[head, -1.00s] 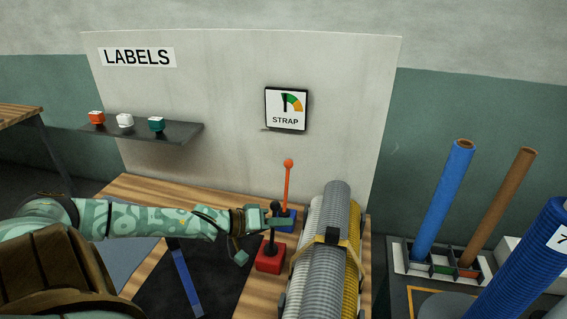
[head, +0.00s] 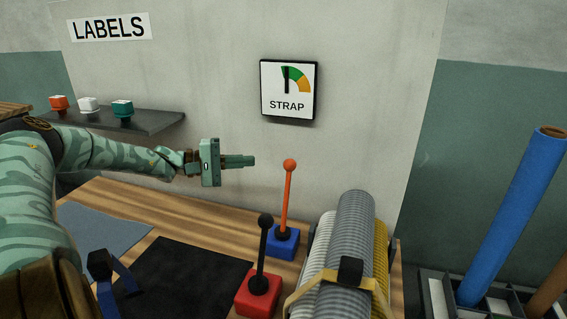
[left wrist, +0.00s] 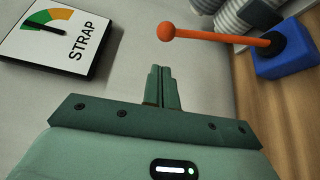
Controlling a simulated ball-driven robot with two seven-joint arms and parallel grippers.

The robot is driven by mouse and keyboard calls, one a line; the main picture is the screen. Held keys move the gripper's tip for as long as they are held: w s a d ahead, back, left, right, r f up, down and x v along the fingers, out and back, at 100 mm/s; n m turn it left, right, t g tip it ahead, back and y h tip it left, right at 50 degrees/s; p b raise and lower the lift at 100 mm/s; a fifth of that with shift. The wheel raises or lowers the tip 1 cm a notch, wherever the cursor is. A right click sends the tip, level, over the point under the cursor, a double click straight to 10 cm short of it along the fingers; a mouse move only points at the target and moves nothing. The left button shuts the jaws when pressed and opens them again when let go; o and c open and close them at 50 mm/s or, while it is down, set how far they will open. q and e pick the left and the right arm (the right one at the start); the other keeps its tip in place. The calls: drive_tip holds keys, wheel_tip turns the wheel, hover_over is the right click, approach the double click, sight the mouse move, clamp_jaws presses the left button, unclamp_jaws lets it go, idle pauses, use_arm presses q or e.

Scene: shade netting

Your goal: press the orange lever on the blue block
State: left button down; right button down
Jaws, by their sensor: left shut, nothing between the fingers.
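The orange lever (head: 287,200) stands nearly upright on the blue block (head: 284,242) on the wooden table. It ends in an orange ball. My left gripper (head: 252,161) is shut and empty, to the left of the lever's ball and at about its height, apart from it. In the left wrist view the shut fingers (left wrist: 160,72) point toward the wall, with the orange lever (left wrist: 215,36) and the blue block (left wrist: 285,52) to the right of them. My right gripper is not in view.
A red block with a black lever (head: 260,285) stands in front of the blue block. Strapped rolls (head: 352,240) lie close on the right. A STRAP gauge (head: 288,91) hangs on the panel behind. A shelf (head: 140,120) with small blocks is at the left.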

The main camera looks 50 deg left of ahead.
use_arm(q)
drive_tip(key=shift+f, duration=0.1)
